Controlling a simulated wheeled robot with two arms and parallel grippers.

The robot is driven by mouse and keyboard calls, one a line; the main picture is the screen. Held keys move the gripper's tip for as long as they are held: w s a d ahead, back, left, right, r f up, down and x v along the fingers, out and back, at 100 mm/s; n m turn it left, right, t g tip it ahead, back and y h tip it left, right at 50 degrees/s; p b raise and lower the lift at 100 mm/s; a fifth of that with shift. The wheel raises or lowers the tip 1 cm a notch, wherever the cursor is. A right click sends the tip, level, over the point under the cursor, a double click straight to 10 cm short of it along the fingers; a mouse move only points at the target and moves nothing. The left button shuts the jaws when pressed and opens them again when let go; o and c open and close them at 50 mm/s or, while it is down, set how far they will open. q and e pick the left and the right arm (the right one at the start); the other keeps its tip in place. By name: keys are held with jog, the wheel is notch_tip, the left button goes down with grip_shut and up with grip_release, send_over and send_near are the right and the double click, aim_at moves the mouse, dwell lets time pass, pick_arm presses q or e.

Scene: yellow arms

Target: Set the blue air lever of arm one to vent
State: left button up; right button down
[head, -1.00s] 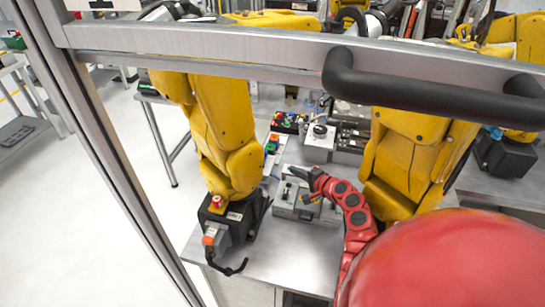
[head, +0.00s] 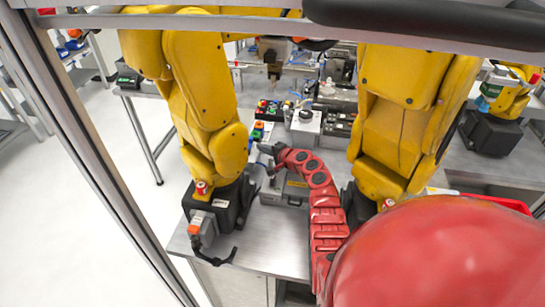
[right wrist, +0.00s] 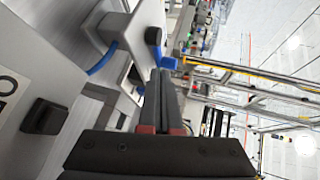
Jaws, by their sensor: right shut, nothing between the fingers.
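A blue lever (right wrist: 168,61) shows in the right wrist view, beside a dark round knob on a light grey housing (right wrist: 115,30). My right gripper (right wrist: 160,75) is shut and empty. Its fingertips are right by the blue lever; I cannot tell whether they touch it. In the head view my red right arm reaches in from the lower right, and its gripper (head: 268,162) is over the bench beside the base of the left yellow arm (head: 205,90). There the lever is too small or hidden to make out. My left gripper is not in view.
A grey case (head: 285,191) lies on the metal bench (head: 265,240), close under my right arm. A second yellow arm (head: 400,110) stands to the right. A door frame with a black handle (head: 430,20) crosses the top. A blue hose (right wrist: 102,60) runs near the housing.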

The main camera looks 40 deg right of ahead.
jog(key=shift+w+a+r+b, duration=0.15)
jog(key=shift+w+b, duration=0.35)
jog(key=shift+w, duration=0.95)
